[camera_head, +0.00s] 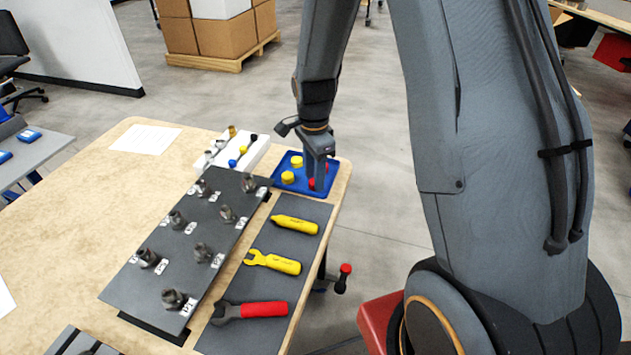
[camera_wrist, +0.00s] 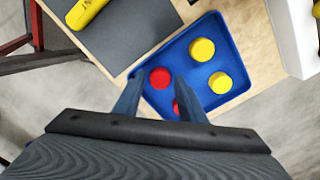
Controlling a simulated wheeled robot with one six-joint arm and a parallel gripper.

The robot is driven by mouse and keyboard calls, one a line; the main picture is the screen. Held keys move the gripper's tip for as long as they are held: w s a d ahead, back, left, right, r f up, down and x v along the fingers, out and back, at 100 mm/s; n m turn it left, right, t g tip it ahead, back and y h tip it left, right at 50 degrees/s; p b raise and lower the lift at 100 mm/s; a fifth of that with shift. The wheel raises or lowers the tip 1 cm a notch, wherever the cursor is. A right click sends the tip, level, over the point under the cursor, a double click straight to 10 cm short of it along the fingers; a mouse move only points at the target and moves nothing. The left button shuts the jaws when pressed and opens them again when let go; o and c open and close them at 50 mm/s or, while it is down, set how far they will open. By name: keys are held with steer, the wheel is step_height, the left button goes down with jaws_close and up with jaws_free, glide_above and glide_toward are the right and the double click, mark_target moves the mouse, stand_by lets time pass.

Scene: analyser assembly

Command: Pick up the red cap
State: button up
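Two red caps are in the blue tray (camera_head: 287,184), which also shows in the wrist view (camera_wrist: 238,62). One red cap (camera_wrist: 160,77) lies in full view near the tray's edge, in line with the gap between my fingertips. The other red cap (camera_wrist: 176,107) is partly hidden by the right finger. In the head view a red cap (camera_head: 312,184) shows beside my fingers. My gripper (camera_head: 318,174) is over the tray with its fingers pointing down. In the wrist view my gripper (camera_wrist: 155,84) is open, with nothing held. Its exact height above the caps is unclear.
Two yellow caps (camera_wrist: 202,50) (camera_wrist: 220,83) share the tray. A white rack (camera_head: 245,160) stands beside it. A dark mat (camera_head: 270,242) with yellow and red-handled tools and a dark plate (camera_head: 185,245) with metal fittings lie nearby. The tray is near the table's edge.

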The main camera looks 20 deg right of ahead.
steer(key=shift+f, duration=0.5)
steer(key=c, duration=0.8)
steer(key=shift+o, duration=0.2)
steer(key=shift+r, duration=0.1)
